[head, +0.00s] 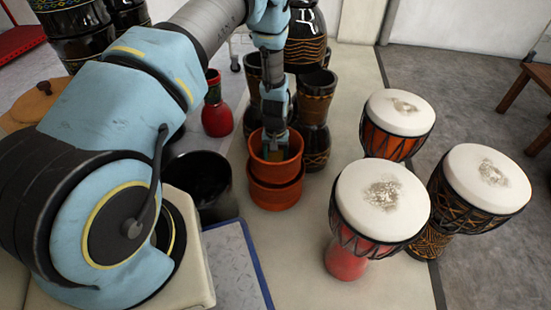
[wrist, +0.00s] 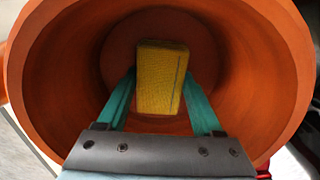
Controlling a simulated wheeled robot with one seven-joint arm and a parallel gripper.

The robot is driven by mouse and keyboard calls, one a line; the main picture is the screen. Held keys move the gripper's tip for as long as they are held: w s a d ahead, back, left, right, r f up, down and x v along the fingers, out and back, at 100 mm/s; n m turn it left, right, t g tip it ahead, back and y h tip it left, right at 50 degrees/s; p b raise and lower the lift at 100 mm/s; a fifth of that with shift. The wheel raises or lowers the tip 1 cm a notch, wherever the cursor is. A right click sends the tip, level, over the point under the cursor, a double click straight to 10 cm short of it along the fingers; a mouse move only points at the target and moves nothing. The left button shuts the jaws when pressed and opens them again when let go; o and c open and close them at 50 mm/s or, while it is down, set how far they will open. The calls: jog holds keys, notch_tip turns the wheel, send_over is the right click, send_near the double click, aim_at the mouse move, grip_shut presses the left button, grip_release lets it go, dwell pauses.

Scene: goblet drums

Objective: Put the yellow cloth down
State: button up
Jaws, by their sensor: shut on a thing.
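The yellow cloth (wrist: 160,75) is a small folded block with a dark line along one side. My gripper (wrist: 163,85) is shut on it, one teal finger on each side. In the wrist view the cloth and fingers are inside an orange clay pot, whose wall (wrist: 60,75) surrounds them. I cannot tell whether the cloth touches the pot's bottom. In the head view my gripper (head: 274,150) points down into the upper of two stacked clay pots (head: 290,170); the cloth is mostly hidden there.
Dark carved drums (head: 314,105) stand just behind the pots. A red drum (head: 217,115) and a black bucket (head: 205,180) are to the left. White-topped drums (head: 382,200) stand to the right. Pale floor (head: 290,255) in front of the pots is clear.

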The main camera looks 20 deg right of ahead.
aim_at(276, 158)
jog(key=o, duration=1.3)
notch_tip(276, 158, up, 12)
jog(key=p, duration=0.4)
jog(key=w+a+r+n, duration=0.2)
jog(key=a+r, duration=1.1)
jog(key=r, duration=0.3)
jog(key=s+a+r+n, duration=0.1)
jog(key=s+a+r, duration=0.4)
jog(key=a, duration=0.3)
jog(key=s+a+r+n+t, duration=0.1)
jog(key=s+a+r, duration=0.4)
jog(key=a+r, duration=0.2)
jog(key=shift+a+r+n+t, duration=0.3)
jog(key=shift+a, duration=0.35)
